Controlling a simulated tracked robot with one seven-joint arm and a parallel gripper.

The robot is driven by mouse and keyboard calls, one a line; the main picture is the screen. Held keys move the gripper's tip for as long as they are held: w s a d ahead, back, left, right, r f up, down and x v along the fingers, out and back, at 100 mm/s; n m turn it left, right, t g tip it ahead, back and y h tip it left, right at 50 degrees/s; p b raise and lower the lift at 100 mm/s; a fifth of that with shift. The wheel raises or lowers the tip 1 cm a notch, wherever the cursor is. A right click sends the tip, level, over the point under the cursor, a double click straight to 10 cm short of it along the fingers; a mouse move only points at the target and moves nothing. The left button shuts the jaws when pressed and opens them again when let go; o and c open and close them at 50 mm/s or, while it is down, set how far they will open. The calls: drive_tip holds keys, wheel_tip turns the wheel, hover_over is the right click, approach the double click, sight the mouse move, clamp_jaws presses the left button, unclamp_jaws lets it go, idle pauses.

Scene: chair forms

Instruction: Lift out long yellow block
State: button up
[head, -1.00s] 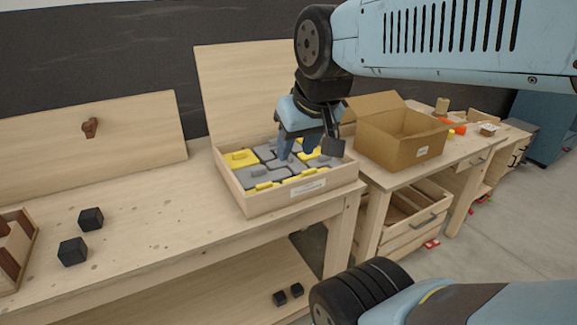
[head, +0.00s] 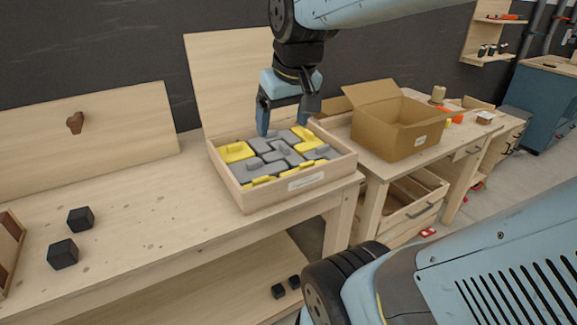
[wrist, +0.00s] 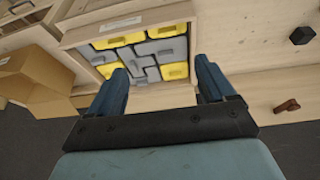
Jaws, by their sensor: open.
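The wooden tray (head: 245,203) holds fitted grey and yellow blocks. Yellow blocks show at the back left (head: 236,152), the back right (head: 306,143), the front left (head: 258,181) and the front right (head: 317,153). I cannot tell for sure which is the long one. My gripper (head: 284,124) is open and empty above the back part of the tray, fingers pointing down. In the wrist view the grey blocks (wrist: 150,58) and a yellow block (wrist: 175,70) lie between and beyond my open fingers (wrist: 160,68); a finger partly covers another yellow block (wrist: 107,68).
A raised wooden panel (head: 225,80) stands behind the tray. An open cardboard box (head: 385,135) is to its right. The bench between the cubes and tray is clear.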

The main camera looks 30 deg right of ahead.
drive_tip(key=w+d+f+g, duration=0.3)
drive_tip(key=w+d, duration=0.4)
drive_tip(key=w, duration=0.2)
drive_tip(key=g, duration=0.1)
hover_over(307, 162)
drive_tip(key=f, duration=1.2)
drive_tip(key=shift+w+a+f, duration=0.25)
drive_tip(key=shift+f, duration=0.15)
drive_tip(key=shift+s+d+f, duration=0.1)
drive_tip(key=shift+s+f, duration=0.05)
drive_tip(key=shift+f, duration=1.2)
drive_tip(key=shift+s+d+f, duration=0.1)
drive_tip(key=shift+s+f, duration=0.05)
drive_tip(key=shift+f, duration=1.15)
drive_tip(key=shift+c, duration=0.3)
drive_tip(key=c, duration=1.5)
